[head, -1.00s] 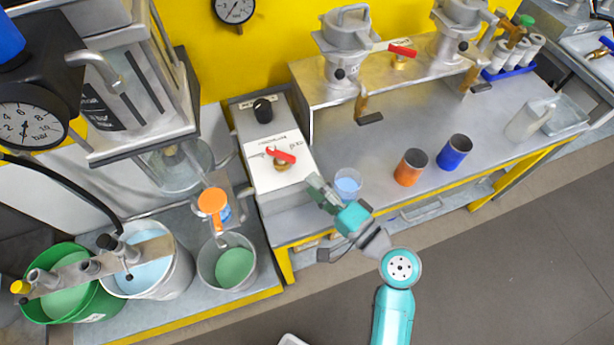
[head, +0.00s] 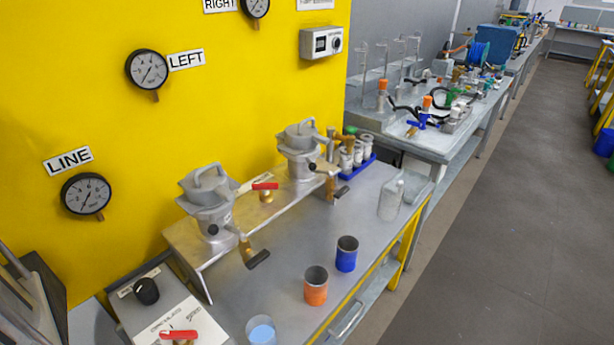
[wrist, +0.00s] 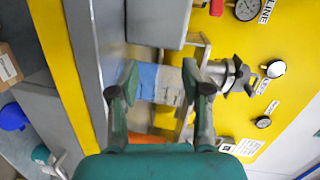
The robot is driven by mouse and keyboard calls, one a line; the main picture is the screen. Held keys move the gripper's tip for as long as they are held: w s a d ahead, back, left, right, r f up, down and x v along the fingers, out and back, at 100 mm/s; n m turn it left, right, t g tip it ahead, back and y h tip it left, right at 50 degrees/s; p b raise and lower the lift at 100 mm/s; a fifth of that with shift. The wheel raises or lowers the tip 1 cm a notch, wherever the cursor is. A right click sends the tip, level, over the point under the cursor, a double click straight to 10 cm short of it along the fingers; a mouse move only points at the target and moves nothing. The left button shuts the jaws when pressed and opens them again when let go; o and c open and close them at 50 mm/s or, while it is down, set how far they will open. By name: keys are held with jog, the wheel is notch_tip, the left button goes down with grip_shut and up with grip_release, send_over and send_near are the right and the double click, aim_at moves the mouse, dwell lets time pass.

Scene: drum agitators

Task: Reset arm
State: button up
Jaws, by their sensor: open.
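My gripper (wrist: 160,82) shows in the wrist view with its two fingers spread apart. A blue and pale patch shows in the gap between them; I cannot tell what it is or how far off it lies. My arm and gripper are out of the head view. In the head view, an orange cup (head: 316,288) and a blue cup (head: 346,256) stand upright on the grey bench (head: 285,245). A clear beaker with blue liquid (head: 261,332) is cut off at the bottom edge.
Two metal drum units (head: 212,205) and (head: 300,150) stand on a raised shelf behind the cups. A control box with a red-handled valve (head: 180,336) is at lower left. A blue rack with white bottles (head: 358,165) sits farther back. Floor (head: 490,220) to the right is clear.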

jog(key=s+d+f+t+h, duration=0.25)
jog(key=s+d+h, duration=0.3)
jog(key=d, duration=0.45)
jog(key=s+d+f+t+h, duration=0.2)
jog(key=s+d+f+h, duration=0.15)
jog(key=s+d, duration=0.45)
jog(key=s+d+r+n+t+h, duration=0.1)
jog(key=s+d+r+n+h, duration=0.3)
jog(key=s+d+r, duration=0.4)
jog(key=s+r+n, duration=0.1)
jog(key=s+r, duration=0.1)
jog(key=s, duration=0.2)
jog(key=shift+d+h, duration=0.15)
jog(key=shift+h, duration=0.15)
